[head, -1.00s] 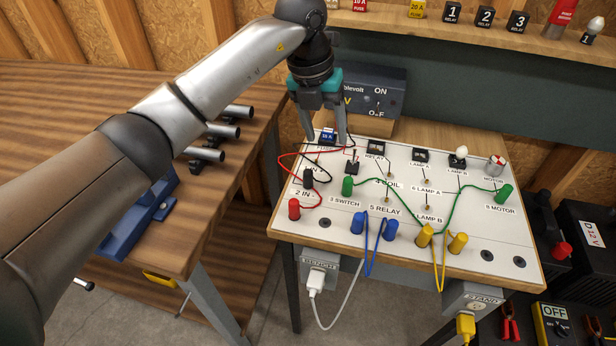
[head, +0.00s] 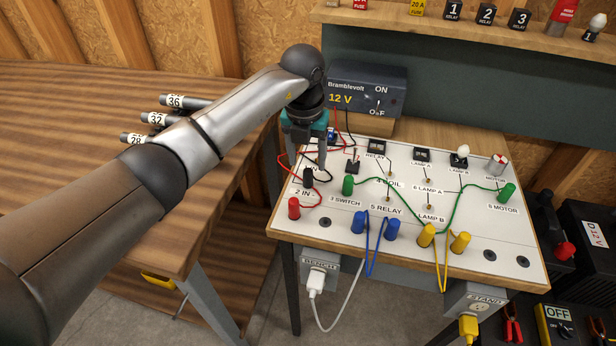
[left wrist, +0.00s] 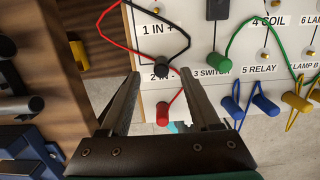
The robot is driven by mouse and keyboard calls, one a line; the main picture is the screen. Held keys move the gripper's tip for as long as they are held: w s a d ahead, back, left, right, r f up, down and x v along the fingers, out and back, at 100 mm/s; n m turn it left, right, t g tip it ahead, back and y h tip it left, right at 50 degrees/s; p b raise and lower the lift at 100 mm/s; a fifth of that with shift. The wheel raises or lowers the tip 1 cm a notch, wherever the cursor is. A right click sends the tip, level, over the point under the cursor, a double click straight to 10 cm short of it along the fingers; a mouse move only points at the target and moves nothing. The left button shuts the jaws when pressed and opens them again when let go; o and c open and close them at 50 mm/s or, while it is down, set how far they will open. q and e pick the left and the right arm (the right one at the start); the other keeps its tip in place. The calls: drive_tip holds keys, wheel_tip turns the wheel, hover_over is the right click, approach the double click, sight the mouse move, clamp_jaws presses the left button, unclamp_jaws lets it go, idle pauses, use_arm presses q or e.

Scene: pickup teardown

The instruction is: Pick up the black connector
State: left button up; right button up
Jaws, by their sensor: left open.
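The black connector (head: 308,178) stands plugged near the left edge of the white panel (head: 400,262), above the "2 IN" label. A black wire runs from it. In the left wrist view the black connector (left wrist: 161,72) shows between my fingertips, just beyond them. My left gripper (head: 309,158) is open, pointing down over the panel's left end, close above the black connector. It is also open and empty in the left wrist view (left wrist: 159,80). My right gripper is not in view.
A red connector (head: 294,208) stands in front of the black one, with a red wire looping beside it. A green connector (head: 348,186) and a switch (head: 352,162) are to the right. The power supply box (head: 368,88) stands behind. Blue and yellow connectors sit further right.

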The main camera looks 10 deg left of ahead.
sight(308, 171)
use_arm(q)
wheel_tip(308, 171, down, 5)
drive_tip(key=shift+w+r+b, duration=0.1)
drive_tip(key=shift+w+b, duration=0.05)
drive_tip(key=shift+b, duration=0.2)
drive_tip(key=shift+c, duration=0.4)
drive_tip(key=shift+r, duration=0.1)
clamp_jaws()
